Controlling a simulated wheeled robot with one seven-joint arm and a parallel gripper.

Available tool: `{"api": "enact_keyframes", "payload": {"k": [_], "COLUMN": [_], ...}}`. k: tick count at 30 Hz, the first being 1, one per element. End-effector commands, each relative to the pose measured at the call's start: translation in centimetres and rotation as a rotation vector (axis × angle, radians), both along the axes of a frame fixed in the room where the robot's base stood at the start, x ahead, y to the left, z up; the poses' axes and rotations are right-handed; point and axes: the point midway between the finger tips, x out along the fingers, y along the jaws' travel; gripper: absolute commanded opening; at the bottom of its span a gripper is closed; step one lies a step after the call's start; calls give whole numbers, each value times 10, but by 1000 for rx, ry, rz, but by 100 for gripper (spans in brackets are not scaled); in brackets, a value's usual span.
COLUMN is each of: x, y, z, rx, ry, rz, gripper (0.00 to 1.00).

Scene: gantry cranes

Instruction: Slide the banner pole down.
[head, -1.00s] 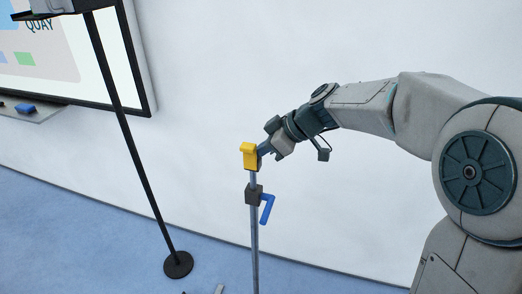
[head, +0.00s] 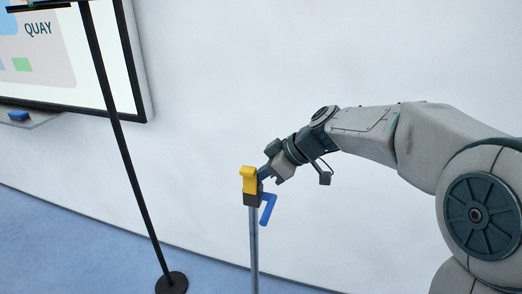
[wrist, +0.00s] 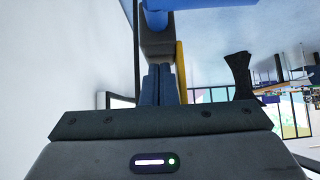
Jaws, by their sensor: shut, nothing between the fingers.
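The banner pole is a thin grey upright pole (head: 254,250) in the middle of the head view. Its yellow top piece (head: 248,178) sits right down at a dark collar block (head: 251,199), with no bare pole showing between them. A blue bent lever (head: 267,208) sticks out of the collar's right side. My gripper (head: 264,174) is shut and empty, close beside the yellow piece on its right; I cannot tell whether it touches. In the wrist view the shut fingers (wrist: 159,85) point at the dark collar (wrist: 157,42), with the yellow piece (wrist: 181,72) beside them and the blue lever (wrist: 157,14) beyond.
A black stand (head: 128,160) with a round base (head: 171,283) stands to the left. Behind it a framed board (head: 70,60) hangs on the white wall, with a ledge holding a blue block (head: 18,115). The wall right of the pole is bare.

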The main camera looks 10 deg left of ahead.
Motion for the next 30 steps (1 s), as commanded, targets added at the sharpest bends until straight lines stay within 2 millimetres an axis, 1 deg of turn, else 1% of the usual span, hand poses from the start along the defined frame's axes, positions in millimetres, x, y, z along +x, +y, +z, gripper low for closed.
{"api": "enact_keyframes", "payload": {"k": [9, 12, 14, 16, 20, 21, 24, 30], "x": [0, 0, 0, 0, 0, 0, -1, -4], "y": [0, 0, 0, 0, 0, -10, -27, -54], "z": [0, 4, 9, 20, 49, 50, 66, 94], "rx": [-1, 0, 0, 0, -1, -1, -1, -1], "ry": [0, 0, -1, -2, -2, -4, -4, -2], "rz": [0, 0, 0, 2, 2, -3, -3, -1], "gripper": [0, 0, 0, 0, 0, 0, 0, 0]}}
